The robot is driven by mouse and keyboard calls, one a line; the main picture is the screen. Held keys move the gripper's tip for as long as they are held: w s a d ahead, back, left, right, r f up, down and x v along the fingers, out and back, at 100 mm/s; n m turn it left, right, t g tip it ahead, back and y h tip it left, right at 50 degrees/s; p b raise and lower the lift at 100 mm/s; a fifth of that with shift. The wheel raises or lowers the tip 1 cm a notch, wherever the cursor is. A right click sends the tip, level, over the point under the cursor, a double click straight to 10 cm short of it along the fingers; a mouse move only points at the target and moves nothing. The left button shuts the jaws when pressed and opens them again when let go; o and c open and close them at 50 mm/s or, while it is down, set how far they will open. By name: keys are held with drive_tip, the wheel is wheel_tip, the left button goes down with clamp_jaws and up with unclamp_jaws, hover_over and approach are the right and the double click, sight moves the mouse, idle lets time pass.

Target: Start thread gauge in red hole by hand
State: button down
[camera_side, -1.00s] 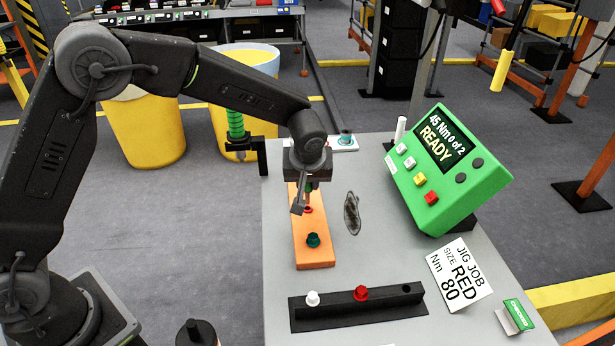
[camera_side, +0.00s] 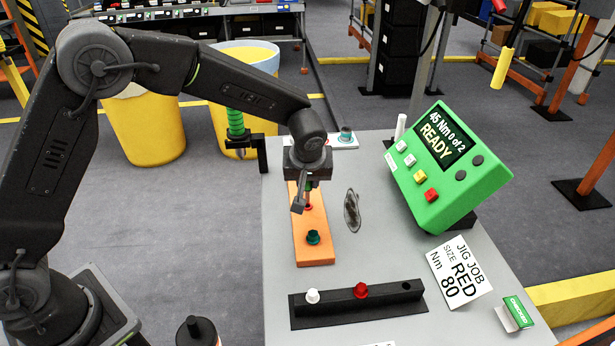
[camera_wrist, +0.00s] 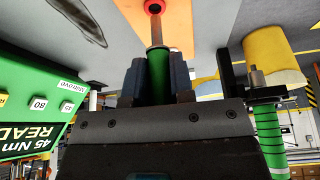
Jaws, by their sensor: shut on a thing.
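My gripper (camera_side: 308,180) is over the orange plate (camera_side: 315,256) on the grey bench, pointing down. It is shut on the thread gauge, whose green body (camera_wrist: 158,75) sits between the jaws in the wrist view. The gauge's metal shank (camera_wrist: 158,32) points at the red hole (camera_wrist: 154,6), and its end meets the red ring in that view. I cannot tell whether the tip is inside the hole or just above it. In the side view the red hole (camera_side: 308,207) shows just below the gauge.
A black rack (camera_side: 335,309) with white and red pieces lies in front. A green controller (camera_side: 445,170) reads "45 Nm 0 of 2 READY". A card (camera_side: 459,273) reads "JIG JOB SIZE RED Nm 80". A green-handled tool (camera_side: 236,124) hangs at the bench's left edge.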

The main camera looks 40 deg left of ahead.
drive_tip(key=shift+f, duration=0.85)
drive_tip(key=m+h, duration=0.1)
drive_tip(key=m, duration=0.3)
drive_tip(key=shift+a+t, duration=0.1)
drive_tip(key=shift+t, duration=0.2)
drive_tip(key=m+h, duration=0.1)
drive_tip(key=m, duration=0.1)
drive_tip(key=shift+m, duration=0.4)
drive_tip(key=shift+f, duration=0.1)
drive_tip(key=shift+m+h, duration=0.5)
drive_tip(key=shift+m, duration=0.2)
drive_tip(key=m+h, duration=0.1)
drive_tip(key=m, duration=0.3)
drive_tip(key=shift+s+f+m+h, duration=0.1)
drive_tip(key=shift+m+h, duration=0.2)
drive_tip(key=shift+h, duration=0.1)
drive_tip(key=shift+m, duration=0.4)
